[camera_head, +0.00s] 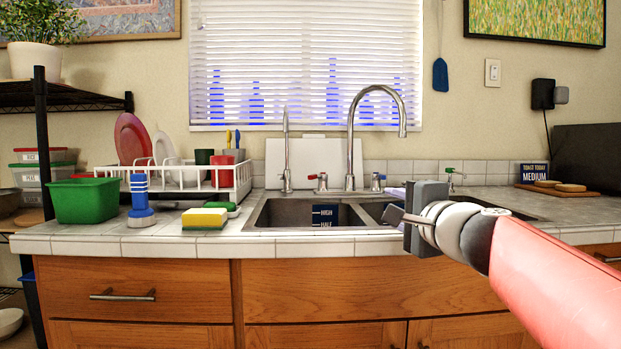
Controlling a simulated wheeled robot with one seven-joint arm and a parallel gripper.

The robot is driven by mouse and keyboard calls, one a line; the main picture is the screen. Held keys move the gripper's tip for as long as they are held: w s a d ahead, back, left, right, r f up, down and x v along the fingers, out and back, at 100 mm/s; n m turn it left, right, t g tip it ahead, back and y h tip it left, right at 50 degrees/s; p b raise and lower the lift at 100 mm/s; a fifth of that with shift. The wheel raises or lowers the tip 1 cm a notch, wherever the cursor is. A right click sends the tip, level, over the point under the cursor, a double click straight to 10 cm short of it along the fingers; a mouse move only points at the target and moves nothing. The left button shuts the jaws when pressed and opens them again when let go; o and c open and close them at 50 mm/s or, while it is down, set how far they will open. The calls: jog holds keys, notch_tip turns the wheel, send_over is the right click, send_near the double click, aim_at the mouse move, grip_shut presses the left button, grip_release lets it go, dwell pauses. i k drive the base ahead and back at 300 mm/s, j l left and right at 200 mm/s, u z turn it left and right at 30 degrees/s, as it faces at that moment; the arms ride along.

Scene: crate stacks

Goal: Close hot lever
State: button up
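The hot lever is a red-marked tap handle (318,178) behind the sink, left of the tall curved faucet (351,140). A blue-marked cold lever (377,180) stands to the right of that faucet. No water stream shows at the spout. My gripper (392,214) is over the sink's right part, in front of and to the right of the red lever, apart from it. Its fingers point left and look thin and dark. Whether they are open or shut is not clear, and no held object shows. The gripper hides part of the sink.
A thin straight spout (286,150) stands left of the red lever. A green-marked handle (451,178) is farther right. A white board (312,150) leans behind the taps. A sponge (205,218), blue brush (140,203) and dish rack (205,190) stand left of the sink (262,214).

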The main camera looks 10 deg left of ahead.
aim_at(323, 176)
jog(key=i+j, duration=0.45)
jog(key=i, duration=0.15)
jog(key=i+j, duration=0.45)
jog(key=i, duration=0.2)
